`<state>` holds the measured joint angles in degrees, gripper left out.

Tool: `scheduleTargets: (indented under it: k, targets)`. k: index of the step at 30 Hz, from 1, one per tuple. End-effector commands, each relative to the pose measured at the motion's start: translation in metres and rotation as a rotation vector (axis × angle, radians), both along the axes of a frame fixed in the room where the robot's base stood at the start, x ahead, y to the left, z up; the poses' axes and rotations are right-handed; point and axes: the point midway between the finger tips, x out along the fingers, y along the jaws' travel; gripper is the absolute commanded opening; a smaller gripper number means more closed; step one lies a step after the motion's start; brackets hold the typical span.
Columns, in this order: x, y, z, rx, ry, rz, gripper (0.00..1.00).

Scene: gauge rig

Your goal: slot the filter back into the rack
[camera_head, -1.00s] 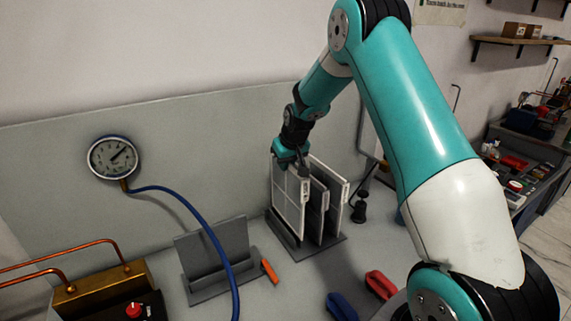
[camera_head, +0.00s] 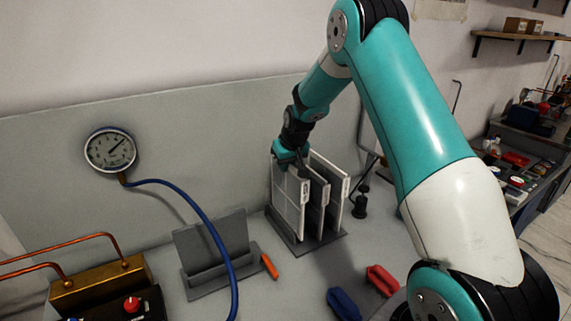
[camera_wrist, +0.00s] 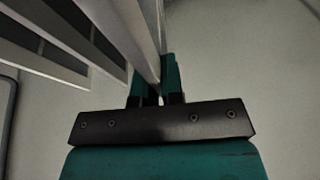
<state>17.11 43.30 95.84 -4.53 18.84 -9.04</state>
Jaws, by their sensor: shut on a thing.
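The filter (camera_head: 287,199) is a flat white-framed panel standing upright in the leftmost place of the rack (camera_head: 333,239), a dark grey base. Two more white-framed panels stand beside it to the right. My gripper (camera_head: 291,155) is at the filter's top edge and shut on it. In the wrist view, my gripper (camera_wrist: 158,92) has its teal fingers on both sides of the filter's pale edge (camera_wrist: 138,45). The filter's lower edge looks down in the rack, but I cannot tell whether it is fully seated.
A grey holder (camera_head: 213,256) stands left of the rack, with an orange piece (camera_head: 269,266) beside it. A gauge (camera_head: 110,149) with a blue hose (camera_head: 208,222) is further left. Blue (camera_head: 343,304) and red (camera_head: 382,280) clips lie in front. A black fitting (camera_head: 360,205) stands right.

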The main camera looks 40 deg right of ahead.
Motion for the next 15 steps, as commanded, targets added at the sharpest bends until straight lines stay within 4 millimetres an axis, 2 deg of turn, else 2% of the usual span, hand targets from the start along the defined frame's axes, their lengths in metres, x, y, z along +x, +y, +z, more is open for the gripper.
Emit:
scheduleTargets:
  k: [15]
  targets:
    - [0.0,0.0,-0.017,0.0,-0.001,0.0,0.0]
